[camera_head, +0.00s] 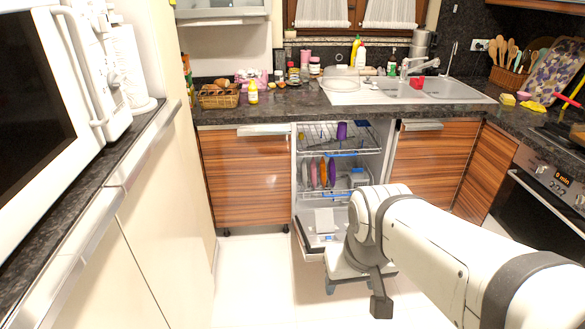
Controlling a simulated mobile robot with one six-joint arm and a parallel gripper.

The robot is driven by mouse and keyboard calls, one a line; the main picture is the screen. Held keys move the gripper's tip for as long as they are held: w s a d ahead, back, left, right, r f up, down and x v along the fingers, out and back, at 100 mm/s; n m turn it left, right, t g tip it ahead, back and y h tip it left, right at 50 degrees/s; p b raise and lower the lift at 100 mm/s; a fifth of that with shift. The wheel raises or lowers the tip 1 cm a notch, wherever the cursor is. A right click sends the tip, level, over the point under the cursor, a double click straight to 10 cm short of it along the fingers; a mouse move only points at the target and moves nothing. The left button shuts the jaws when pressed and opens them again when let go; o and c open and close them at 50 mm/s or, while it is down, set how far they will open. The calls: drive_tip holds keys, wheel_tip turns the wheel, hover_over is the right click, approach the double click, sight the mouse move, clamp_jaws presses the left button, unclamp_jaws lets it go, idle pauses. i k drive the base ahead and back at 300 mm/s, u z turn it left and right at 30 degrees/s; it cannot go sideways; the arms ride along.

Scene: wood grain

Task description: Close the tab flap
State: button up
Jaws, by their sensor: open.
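The dishwasher door (308,237) is folded down and open, low in the middle of the view. A small pale grey piece that looks like the tab flap (324,219) shows on its inner face, seemingly raised. It is too small to be sure of its angle. My gripper (360,278) points down beside and in front of the door, to the right of the flap. It is open and seems empty. My wrist and gripper body hide the right part of the door. I cannot tell whether the gripper touches the door.
The dishwasher racks (338,150) hold several plates and a purple cup (341,131). Wood-grain cabinets (243,178) flank the dishwasher under a dark counter with a sink (405,88). An oven (540,190) stands at the right. The pale floor (250,275) left of the door is clear.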

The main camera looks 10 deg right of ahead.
sight(324, 218)
drive_tip(key=u, duration=0.4)
drive_tip(key=k, duration=1.2)
drive_tip(key=z, duration=0.05)
drive_tip(key=i, duration=0.9)
drive_tip(key=z, duration=0.8)
drive_tip(key=i, duration=1.6)
drive_tip(key=u, duration=0.4)
